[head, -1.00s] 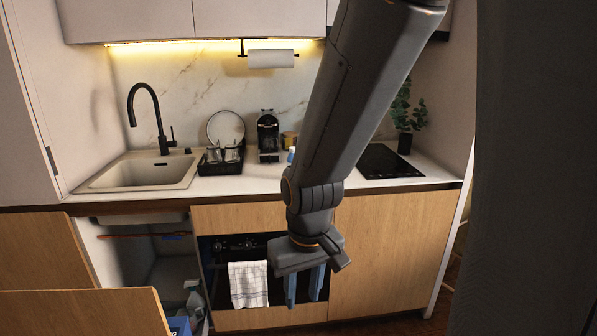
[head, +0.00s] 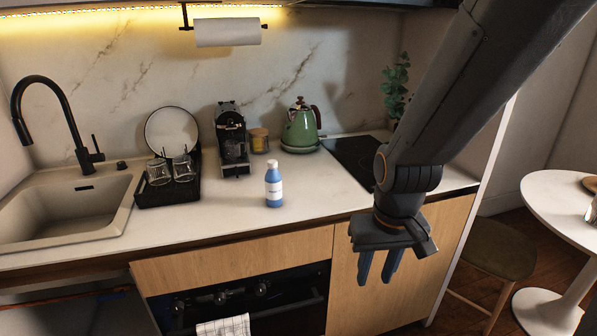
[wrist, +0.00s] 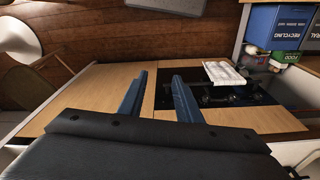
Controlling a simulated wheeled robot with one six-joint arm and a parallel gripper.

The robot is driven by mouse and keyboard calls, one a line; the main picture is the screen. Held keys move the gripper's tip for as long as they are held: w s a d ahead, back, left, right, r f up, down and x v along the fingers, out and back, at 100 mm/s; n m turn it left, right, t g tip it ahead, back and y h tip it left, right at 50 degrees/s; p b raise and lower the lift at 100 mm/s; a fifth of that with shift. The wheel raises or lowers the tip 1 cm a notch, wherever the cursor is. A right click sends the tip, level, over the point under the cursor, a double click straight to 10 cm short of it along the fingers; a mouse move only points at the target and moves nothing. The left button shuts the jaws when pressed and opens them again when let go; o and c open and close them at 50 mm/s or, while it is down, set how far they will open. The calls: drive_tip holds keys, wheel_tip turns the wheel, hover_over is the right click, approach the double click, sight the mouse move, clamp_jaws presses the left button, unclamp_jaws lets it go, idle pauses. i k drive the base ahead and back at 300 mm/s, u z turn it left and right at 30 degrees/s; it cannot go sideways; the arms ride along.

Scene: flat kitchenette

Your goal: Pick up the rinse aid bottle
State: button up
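A small bottle with a blue lower half, white label and white cap, the rinse aid bottle (head: 273,186), stands upright on the white countertop (head: 225,211) near its front, in the head view. My gripper (head: 377,279) hangs to the right of the bottle and lower than the counter top, in front of the wooden cabinet door. Its two blue fingers are apart with nothing between them. In the wrist view the open fingers (wrist: 158,98) point toward the cabinet fronts and the floor. The bottle does not show in the wrist view.
Behind the bottle stand a coffee machine (head: 231,140), a green kettle (head: 301,127) and a jar (head: 259,141). A black dish rack (head: 168,190) is to its left, the sink (head: 66,214) further left. A round table (head: 565,214) and stool (head: 495,255) are at right.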

sight(274, 178)
drive_tip(key=u, duration=0.1)
drive_tip(key=i, duration=1)
drive_tip(key=u, duration=0.3)
